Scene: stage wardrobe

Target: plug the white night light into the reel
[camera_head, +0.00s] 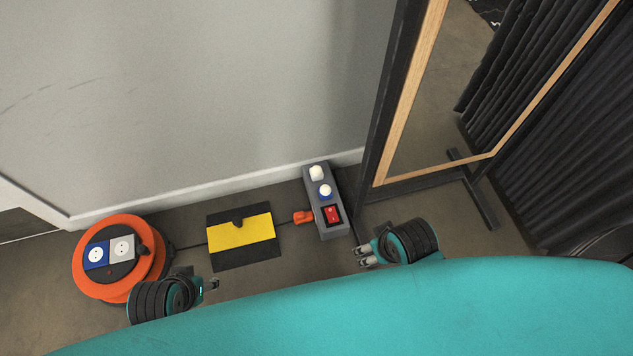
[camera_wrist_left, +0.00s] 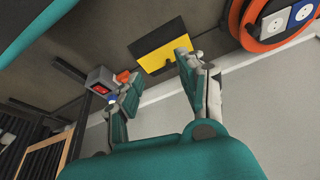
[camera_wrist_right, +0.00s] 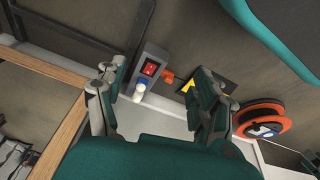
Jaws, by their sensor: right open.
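The orange cable reel (camera_head: 148,284) lies on the floor at the left, with a blue socket (camera_head: 96,255) and a grey-white socket (camera_head: 122,248) facing up, both empty. A grey power strip (camera_head: 327,228) lies by the wall. A white night light (camera_head: 316,173) sits at its far end. A second rounded white piece with blue around its base (camera_head: 325,191) sits between it and the red switch. My left gripper (camera_head: 213,284) is open and empty, right of the reel. My right gripper (camera_head: 363,255) is open and empty, right of the strip's near end.
A yellow-and-black cable cover (camera_head: 240,234) lies between reel and strip, with a dark knob on it. An orange plug (camera_head: 303,217) joins the strip's left side. A wood-edged mirror (camera_head: 411,90) stands close to the strip's right; dark curtains hang behind.

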